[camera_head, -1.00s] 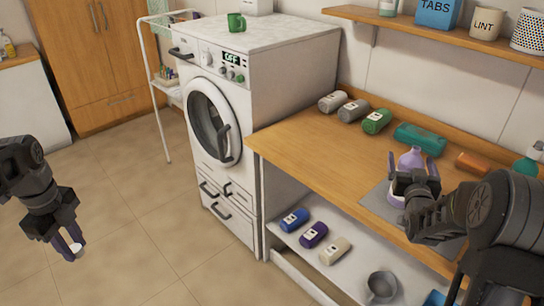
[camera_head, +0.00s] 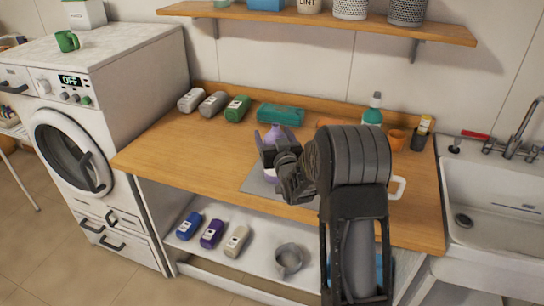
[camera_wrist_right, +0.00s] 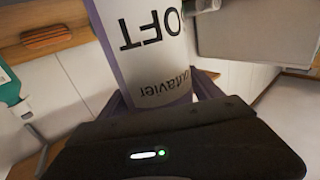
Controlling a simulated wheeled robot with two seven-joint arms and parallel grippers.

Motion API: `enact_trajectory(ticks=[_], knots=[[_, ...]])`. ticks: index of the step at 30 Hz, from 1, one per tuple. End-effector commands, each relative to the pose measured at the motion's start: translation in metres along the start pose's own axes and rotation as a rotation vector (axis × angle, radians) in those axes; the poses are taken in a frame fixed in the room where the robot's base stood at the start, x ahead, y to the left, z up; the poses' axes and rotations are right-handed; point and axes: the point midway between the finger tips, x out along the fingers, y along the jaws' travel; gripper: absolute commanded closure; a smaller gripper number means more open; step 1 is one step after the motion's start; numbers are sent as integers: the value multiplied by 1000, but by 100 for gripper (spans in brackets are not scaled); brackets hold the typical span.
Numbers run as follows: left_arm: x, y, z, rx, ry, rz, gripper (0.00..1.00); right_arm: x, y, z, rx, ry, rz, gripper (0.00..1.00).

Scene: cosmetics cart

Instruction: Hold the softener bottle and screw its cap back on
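The softener bottle (camera_head: 279,132), lilac with a white label, stands on a grey mat (camera_head: 254,182) on the wooden worktop. My right gripper (camera_head: 274,150) reaches it from the front and partly hides it. In the right wrist view the labelled bottle (camera_wrist_right: 150,45) fills the gap between the two fingers (camera_wrist_right: 160,98), which press along its sides. My right gripper is shut on it. The bottle's top is too small to make out. My left gripper and the cap are not in view.
Several bottles, among them a green one (camera_head: 237,108), and a teal pack (camera_head: 281,113) lie behind. A teal spray bottle (camera_head: 373,110) and an orange cup (camera_head: 396,140) stand to the right, before the sink (camera_head: 490,190). The worktop's left part is clear. A shelf (camera_head: 320,22) hangs above.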

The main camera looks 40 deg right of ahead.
Motion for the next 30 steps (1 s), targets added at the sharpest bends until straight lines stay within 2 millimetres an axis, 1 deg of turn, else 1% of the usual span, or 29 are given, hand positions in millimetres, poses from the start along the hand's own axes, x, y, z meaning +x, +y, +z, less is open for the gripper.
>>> enact_trajectory(ticks=[1,2,26,30], knots=[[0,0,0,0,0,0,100,0,0,0,0,0,0,31],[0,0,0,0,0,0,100,0,0,0,0,0,0,33],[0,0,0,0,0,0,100,0,0,0,0,0,0,99],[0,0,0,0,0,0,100,0,0,-1,0,3,0,100]])
